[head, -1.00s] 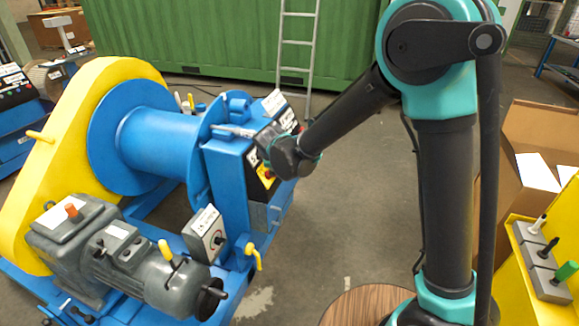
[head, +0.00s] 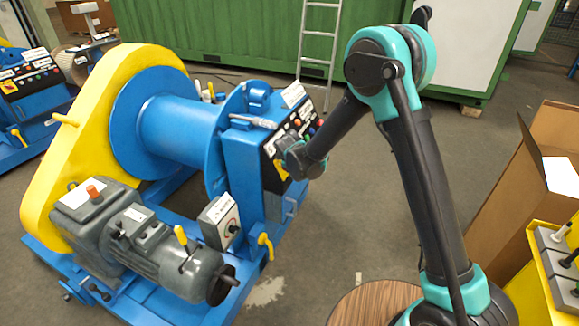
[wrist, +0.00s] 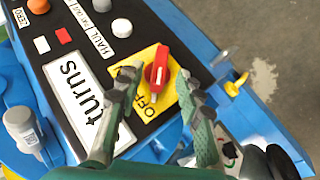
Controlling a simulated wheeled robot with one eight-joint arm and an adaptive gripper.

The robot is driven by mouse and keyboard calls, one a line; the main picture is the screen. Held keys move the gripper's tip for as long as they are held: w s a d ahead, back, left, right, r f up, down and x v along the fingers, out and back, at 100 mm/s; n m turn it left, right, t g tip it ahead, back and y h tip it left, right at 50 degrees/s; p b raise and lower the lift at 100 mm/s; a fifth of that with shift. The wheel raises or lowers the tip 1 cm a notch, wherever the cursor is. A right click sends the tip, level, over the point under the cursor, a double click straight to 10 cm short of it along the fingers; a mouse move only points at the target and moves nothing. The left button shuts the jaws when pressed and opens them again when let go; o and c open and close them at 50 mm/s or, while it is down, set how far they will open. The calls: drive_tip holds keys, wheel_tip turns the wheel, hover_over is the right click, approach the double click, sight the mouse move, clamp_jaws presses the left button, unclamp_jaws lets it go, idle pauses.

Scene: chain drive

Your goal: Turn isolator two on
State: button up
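A red rotary handle (wrist: 159,66) sits on a yellow plate (wrist: 165,92) on the black control panel (wrist: 95,75). "OFF" is printed beside the handle; another label on the plate is partly hidden by a finger. No isolator number is readable. My gripper (wrist: 160,76) is open, with one finger on each side of the handle, apparently apart from it. In the head view my gripper (head: 290,160) is in front of the panel on the blue winch (head: 245,155), covering much of the yellow plate.
A grey box with a black knob (head: 220,220) and a yellow lever (head: 265,244) are low on the winch. Buttons and a "turns" label (wrist: 85,95) share the panel. A second blue machine (head: 30,85) stands far left. A cardboard box (head: 515,210) stands right.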

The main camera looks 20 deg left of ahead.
drive_tip(key=shift+x, duration=2.25)
drive_tip(key=shift+c, duration=0.5)
clamp_jaws()
